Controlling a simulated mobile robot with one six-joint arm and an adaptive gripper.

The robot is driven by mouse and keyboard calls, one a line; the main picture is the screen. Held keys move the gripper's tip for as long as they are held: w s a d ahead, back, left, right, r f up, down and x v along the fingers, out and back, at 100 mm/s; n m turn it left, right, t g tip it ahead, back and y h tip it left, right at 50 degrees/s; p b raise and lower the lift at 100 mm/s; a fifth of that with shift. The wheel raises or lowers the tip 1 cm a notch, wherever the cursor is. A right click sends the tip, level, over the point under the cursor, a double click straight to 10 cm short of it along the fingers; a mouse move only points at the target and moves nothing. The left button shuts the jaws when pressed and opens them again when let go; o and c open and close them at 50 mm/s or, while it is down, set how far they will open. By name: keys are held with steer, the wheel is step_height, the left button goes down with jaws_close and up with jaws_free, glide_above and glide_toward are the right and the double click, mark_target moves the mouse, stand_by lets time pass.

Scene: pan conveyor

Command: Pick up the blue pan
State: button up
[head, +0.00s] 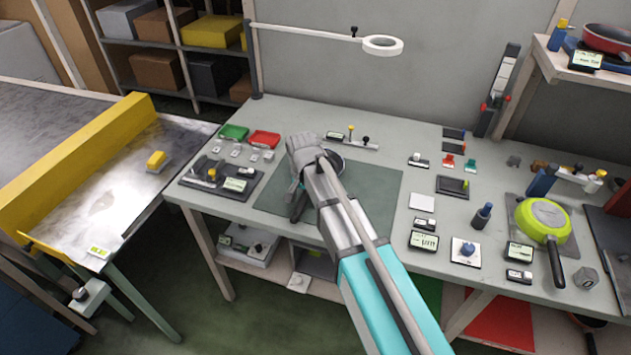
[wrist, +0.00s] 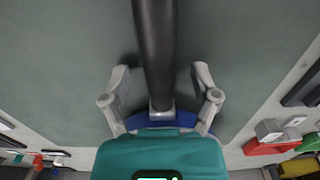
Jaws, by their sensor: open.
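The blue pan (wrist: 160,123) shows in the wrist view as a blue edge at the lower middle. Most of its body is hidden behind my gripper's teal housing. Its black handle (wrist: 155,45) runs up from a grey metal joint to the top edge. My gripper (wrist: 160,70) is open, with one finger on each side of the handle and a gap on both sides. In the head view my gripper (head: 298,203) is low over the dark green mat (head: 378,190), and my arm hides most of the pan there.
A lime green pan (head: 542,218) lies at the right of the bench, and a red pan (head: 608,39) is on the shelf above. Green and red trays (head: 264,139) stand behind my gripper. A ring lamp (head: 383,45) overhangs the bench. The mat's right side is clear.

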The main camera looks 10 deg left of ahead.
stand_by(0.5)
jaws_close()
